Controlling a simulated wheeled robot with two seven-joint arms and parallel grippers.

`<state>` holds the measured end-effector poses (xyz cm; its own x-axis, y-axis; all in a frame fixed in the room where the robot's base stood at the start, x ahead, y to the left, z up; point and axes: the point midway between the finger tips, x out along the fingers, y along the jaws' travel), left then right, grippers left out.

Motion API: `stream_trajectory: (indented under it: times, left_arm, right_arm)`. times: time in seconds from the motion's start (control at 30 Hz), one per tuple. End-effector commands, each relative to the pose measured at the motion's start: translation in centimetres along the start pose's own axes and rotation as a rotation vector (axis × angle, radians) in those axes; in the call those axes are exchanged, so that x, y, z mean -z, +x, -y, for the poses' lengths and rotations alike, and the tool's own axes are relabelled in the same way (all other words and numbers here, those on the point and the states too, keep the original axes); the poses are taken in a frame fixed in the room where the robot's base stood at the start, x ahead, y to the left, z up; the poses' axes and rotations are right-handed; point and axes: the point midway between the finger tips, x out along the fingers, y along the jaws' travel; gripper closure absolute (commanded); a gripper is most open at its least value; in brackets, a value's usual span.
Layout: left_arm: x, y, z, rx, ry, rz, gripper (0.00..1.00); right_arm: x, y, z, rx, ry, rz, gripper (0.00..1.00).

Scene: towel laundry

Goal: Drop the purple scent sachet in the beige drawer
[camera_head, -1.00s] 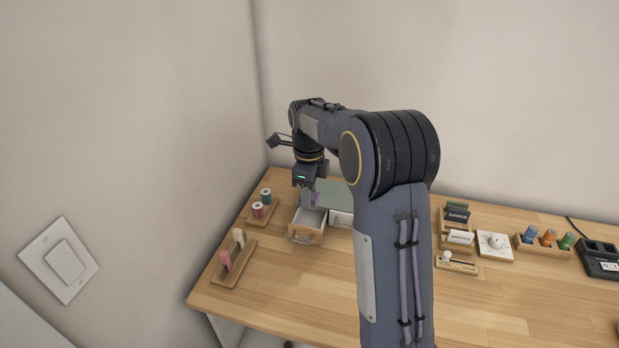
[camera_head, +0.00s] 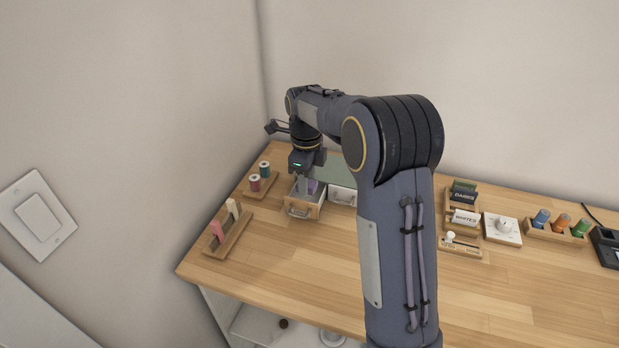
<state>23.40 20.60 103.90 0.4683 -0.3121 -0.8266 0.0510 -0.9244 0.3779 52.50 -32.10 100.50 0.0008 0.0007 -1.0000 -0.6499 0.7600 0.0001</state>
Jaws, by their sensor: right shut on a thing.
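My right gripper (camera_head: 306,185) points down over the open beige drawer (camera_head: 300,210) at the back left of the table. It is shut on the purple scent sachet (camera_head: 313,187), a small purple patch at its fingertips. The sachet is at the drawer's opening; I cannot tell whether it touches the drawer's floor. The drawer has a wooden front with a metal handle. A closed white drawer front (camera_head: 343,196) is to its right, under a green top. My arm hides part of this unit. My left gripper is not in view.
Thread spools (camera_head: 255,183) stand in a wooden holder left of the drawer. Pink and cream pieces (camera_head: 217,231) stand in a rack nearer the front. Label holders (camera_head: 464,218), a white dial (camera_head: 503,226) and coloured spools (camera_head: 562,221) are at the right. The front middle of the table (camera_head: 300,270) is clear.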

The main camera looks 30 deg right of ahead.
Motion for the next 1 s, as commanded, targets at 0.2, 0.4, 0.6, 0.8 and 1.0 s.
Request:
stream_trajectory:
  times: [0.2, 0.4, 0.6, 0.8, 1.0]
  left_arm:
    - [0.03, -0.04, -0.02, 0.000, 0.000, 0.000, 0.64]
    - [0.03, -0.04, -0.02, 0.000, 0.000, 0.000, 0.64]
    - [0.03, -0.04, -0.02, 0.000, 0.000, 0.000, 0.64]
    - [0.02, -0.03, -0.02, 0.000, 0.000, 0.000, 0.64]
    - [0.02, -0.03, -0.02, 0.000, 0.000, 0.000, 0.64]
  right_arm:
    - [0.00, -0.05, 0.01, 0.000, 0.000, 0.000, 0.86]
    - [0.02, -0.05, 0.02, 0.000, 0.000, 0.000, 0.57]
    - [0.03, -0.05, 0.02, 0.000, 0.000, 0.000, 0.39]
    - [0.03, -0.04, 0.02, 0.000, 0.000, 0.000, 0.39]
    - [0.03, -0.04, 0.02, 0.000, 0.000, 0.000, 0.39]
